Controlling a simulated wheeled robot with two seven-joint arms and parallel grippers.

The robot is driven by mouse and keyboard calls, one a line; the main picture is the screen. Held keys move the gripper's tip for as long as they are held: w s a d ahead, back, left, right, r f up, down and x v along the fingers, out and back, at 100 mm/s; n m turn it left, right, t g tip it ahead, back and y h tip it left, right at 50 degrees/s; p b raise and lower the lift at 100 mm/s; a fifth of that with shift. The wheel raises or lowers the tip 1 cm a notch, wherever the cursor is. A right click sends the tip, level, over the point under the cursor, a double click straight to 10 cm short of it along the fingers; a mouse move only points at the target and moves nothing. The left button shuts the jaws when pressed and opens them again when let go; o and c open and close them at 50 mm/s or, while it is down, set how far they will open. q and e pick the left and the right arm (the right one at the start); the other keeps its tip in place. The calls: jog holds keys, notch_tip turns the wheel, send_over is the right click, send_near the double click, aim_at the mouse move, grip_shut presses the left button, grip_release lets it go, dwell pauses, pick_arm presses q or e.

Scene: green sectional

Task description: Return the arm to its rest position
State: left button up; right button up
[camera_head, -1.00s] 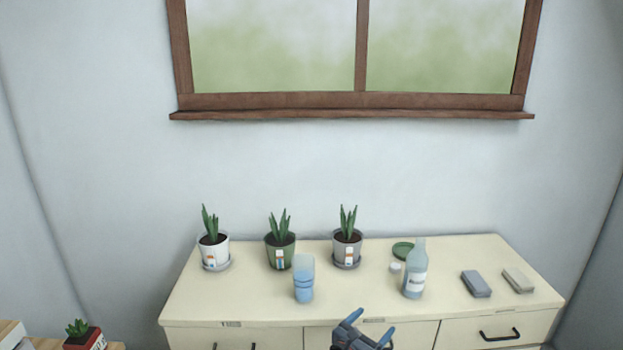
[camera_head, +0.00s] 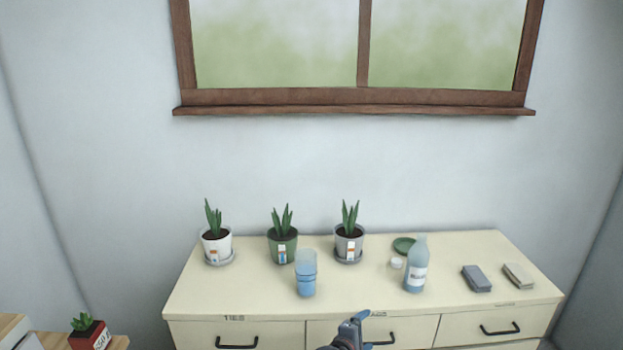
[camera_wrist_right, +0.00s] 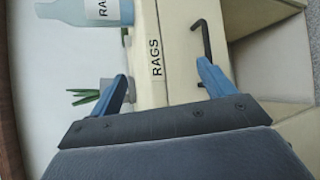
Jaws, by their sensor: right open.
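My right gripper (camera_head: 357,325) shows at the bottom edge of the head view, in front of the cream dresser's (camera_head: 190,297) middle drawer. In the right wrist view its two blue fingers (camera_wrist_right: 163,88) are spread wide apart with nothing between them. Beyond them are the dresser front with a RAGS label (camera_wrist_right: 157,58), a dark drawer handle (camera_wrist_right: 198,42) and part of the labelled bottle (camera_wrist_right: 85,10). Most of the right arm is hidden below the head view. My left gripper is not in view.
On the dresser stand three potted plants, including the green pot (camera_head: 282,245), a blue cup (camera_head: 306,275), a clear blue bottle (camera_head: 416,268), a green dish (camera_head: 404,245) and two small blocks (camera_head: 477,279). A red-potted plant (camera_head: 88,333) stands at lower left.

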jog(key=s+a+f+m+g+y, duration=0.1)
jog(key=s+f+m+g+y, duration=0.1)
jog(key=s+f+m+y, duration=0.35)
jog(key=s+a+f+m+g+y, duration=0.25)
jog(key=s+f+m, duration=0.35)
jog(key=f, duration=0.5)
jog(key=s+d+f+g, duration=0.1)
jog(key=s+f, duration=0.4)
jog(key=s, duration=0.4)
jog(key=s+d+f+g+y, duration=0.1)
jog(key=s+f, duration=0.4)
jog(key=s, duration=0.5)
jog(key=s+d+f+g, duration=0.3)
jog(key=s+f, duration=0.2)
jog(key=s, duration=0.5)
jog(key=shift+s+f+m+y, duration=0.15)
jog(key=shift+s+m+y, duration=0.05)
jog(key=shift+m+y, duration=0.2)
